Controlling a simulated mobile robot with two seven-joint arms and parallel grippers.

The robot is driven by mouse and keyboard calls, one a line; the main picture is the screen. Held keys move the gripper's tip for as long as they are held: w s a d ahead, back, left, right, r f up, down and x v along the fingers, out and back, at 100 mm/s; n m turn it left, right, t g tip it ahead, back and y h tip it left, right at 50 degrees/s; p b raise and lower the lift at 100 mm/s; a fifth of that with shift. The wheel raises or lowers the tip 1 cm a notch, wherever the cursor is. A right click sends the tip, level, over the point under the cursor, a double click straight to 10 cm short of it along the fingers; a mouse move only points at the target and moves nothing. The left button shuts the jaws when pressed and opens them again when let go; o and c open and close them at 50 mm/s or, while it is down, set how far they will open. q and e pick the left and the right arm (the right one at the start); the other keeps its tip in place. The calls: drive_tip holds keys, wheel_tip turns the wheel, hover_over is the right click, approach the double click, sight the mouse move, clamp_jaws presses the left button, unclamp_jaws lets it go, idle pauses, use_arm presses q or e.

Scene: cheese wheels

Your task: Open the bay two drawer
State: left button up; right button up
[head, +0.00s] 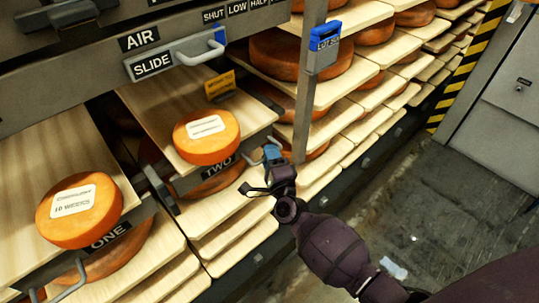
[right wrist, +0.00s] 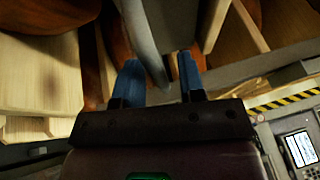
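The bay two drawer (head: 190,148) is a wooden board with a dark front strip carrying the label TWO (head: 218,163). An orange cheese wheel (head: 206,140) with a white label sits on it. My right gripper (head: 270,158) is at the right end of this front. In the right wrist view its two blue fingers (right wrist: 161,70) are apart, with a grey bar (right wrist: 147,45), apparently the drawer handle, between them. Space shows beside the bar, so the fingers look open around it; contact is unclear. My left gripper is in neither view.
The bay one drawer (head: 107,237) with its cheese (head: 79,211) is at the left. Above is a SLIDE handle (head: 178,55). A grey post (head: 306,90) with a blue-topped box (head: 324,48) stands behind my gripper. Floor (head: 440,200) at the right is mostly clear.

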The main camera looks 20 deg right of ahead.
drive_tip(key=shift+w, duration=0.1)
clamp_jaws()
idle(0.4)
drive_tip(key=s+d, duration=0.3)
drive_tip(key=s, duration=0.6)
drive_tip(key=s+d+p, duration=0.1)
drive_tip(key=s+d, duration=0.2)
drive_tip(key=s, duration=0.6)
drive_tip(key=s+d+p, duration=0.1)
drive_tip(key=s+d, duration=0.2)
drive_tip(key=s, duration=0.6)
drive_tip(key=shift+d, duration=0.35)
drive_tip(key=shift+w, duration=0.1)
unclamp_jaws()
